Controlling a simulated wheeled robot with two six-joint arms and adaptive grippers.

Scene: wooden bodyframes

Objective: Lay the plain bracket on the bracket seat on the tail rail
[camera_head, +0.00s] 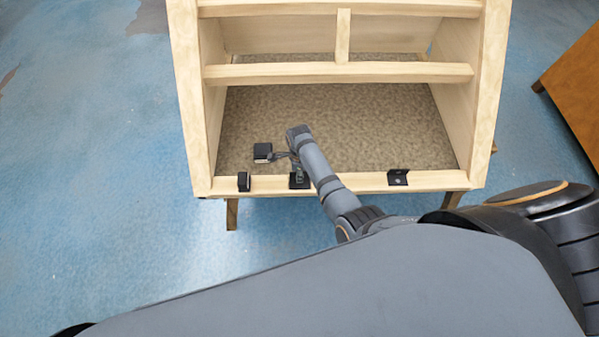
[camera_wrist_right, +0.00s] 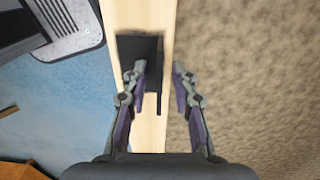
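The wooden frame's near rail (camera_head: 345,183), which I take for the tail rail, carries several black pieces. A black piece (camera_head: 299,180) in the middle-left is partly covered by my right gripper (camera_head: 290,164). The right wrist view shows it as a dark flat plate (camera_wrist_right: 146,48) with a narrow strip (camera_wrist_right: 159,100) along the pale rail. I cannot tell whether it is the seat alone or the plain bracket laid on it. My right gripper (camera_wrist_right: 160,78) is open, one finger over the plate, the other over the carpet side; nothing is gripped. My left gripper is out of view.
A small black upright piece (camera_head: 243,181) stands on the rail's left; an angled black piece with a hole (camera_head: 398,177) sits on its right. A black block (camera_head: 262,152) shows beside my gripper; its support is unclear. A brown cabinet (camera_head: 575,85) stands right.

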